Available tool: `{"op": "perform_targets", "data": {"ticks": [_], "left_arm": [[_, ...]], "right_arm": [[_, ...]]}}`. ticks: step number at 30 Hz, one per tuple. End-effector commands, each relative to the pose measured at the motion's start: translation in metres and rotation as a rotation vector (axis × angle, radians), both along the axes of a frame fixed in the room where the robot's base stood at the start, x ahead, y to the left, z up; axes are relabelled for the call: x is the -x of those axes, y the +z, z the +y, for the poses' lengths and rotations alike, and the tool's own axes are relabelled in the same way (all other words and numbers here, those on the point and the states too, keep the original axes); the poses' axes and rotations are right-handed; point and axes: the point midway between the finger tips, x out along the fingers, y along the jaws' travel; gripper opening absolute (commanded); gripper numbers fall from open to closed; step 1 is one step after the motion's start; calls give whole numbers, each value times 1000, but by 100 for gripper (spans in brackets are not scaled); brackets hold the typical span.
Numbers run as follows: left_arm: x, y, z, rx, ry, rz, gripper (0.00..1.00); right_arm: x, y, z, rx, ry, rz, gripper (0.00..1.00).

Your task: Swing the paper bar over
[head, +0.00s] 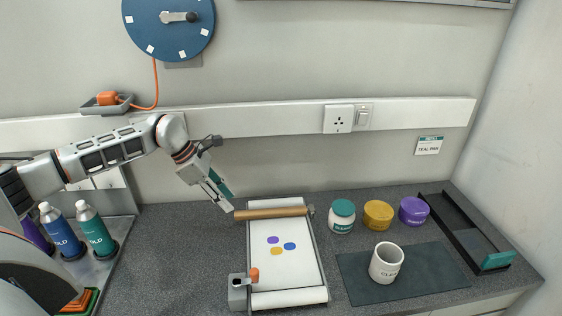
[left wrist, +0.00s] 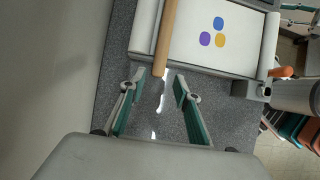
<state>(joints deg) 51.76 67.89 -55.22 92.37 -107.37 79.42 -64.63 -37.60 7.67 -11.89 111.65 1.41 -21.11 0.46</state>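The wooden paper bar (head: 270,212) lies across the far end of a white paper board (head: 318,278); it also shows in the left wrist view (left wrist: 166,35). Its free end points left in the head view, past the board's edge. The white paper carries several coloured dots (head: 276,247). My left gripper (head: 228,202) is just beyond that free end. In the left wrist view my gripper (left wrist: 160,82) is open, with the bar's end near the gap between the fingertips. I cannot tell whether they touch. My right gripper is not in view.
A grey block with an orange knob (head: 240,290) sits at the board's near left corner. Right of it are jars (head: 378,214), a white mug (head: 386,263) on a dark mat (head: 440,272) and a black tray (head: 462,232). Bottles (head: 95,230) stand at left.

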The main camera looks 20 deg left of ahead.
Motion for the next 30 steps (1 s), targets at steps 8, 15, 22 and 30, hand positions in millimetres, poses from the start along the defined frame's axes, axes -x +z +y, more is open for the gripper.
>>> {"op": "perform_targets", "data": {"ticks": [8,15,22,30], "left_arm": [[-8,-31,-14,2,-2,1,32],[-14,-54,-24,1,-2,1,32],[-17,-58,-29,2,-3,0,32],[-17,-61,-35,5,-5,-1,32]], "right_arm": [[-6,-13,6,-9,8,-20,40],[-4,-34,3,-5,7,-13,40],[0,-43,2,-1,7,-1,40],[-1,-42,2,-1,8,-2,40]]}}
